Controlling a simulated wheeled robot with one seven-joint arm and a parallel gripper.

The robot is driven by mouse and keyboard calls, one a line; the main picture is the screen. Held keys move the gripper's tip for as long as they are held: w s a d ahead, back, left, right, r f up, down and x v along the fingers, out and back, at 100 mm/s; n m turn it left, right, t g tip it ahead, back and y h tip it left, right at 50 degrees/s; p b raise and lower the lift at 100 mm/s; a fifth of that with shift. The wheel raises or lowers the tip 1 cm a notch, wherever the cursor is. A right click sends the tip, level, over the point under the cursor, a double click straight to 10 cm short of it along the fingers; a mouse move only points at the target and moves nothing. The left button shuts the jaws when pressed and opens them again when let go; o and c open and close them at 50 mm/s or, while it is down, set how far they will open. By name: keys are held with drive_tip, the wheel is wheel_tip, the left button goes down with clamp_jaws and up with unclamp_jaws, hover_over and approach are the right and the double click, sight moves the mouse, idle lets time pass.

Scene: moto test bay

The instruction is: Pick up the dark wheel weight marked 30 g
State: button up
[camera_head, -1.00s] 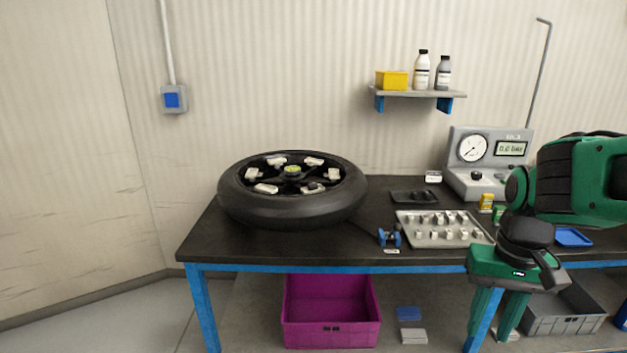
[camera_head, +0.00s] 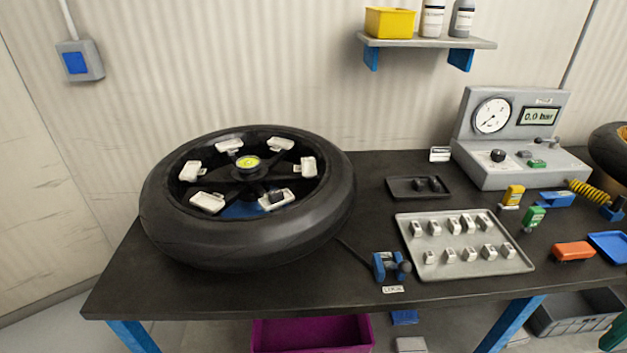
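Another small dark piece (camera_head: 277,196) sits on a pale pad at the front right of the wheel (camera_head: 250,242). I cannot tell which dark piece is marked 30 g. A grey tray (camera_head: 440,274) holds two rows of pale metallic weights. My gripper is not in view.
The pressure unit (camera_head: 512,167) stands at the back right. A blue clamp-like tool (camera_head: 385,266) sits left of the grey tray. Yellow (camera_head: 513,196), green (camera_head: 535,217) and orange (camera_head: 573,251) items lie to the right. Bare black bench top (camera_head: 330,290) shows at the front.

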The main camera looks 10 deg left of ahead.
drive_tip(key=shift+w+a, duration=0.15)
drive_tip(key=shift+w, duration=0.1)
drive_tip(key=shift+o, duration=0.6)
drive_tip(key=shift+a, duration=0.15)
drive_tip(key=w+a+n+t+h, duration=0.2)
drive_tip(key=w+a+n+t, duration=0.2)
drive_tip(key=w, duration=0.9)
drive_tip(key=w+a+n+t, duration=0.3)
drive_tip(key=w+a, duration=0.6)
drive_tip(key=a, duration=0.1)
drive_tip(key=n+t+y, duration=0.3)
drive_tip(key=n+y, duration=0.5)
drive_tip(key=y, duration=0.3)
approach(277, 193)
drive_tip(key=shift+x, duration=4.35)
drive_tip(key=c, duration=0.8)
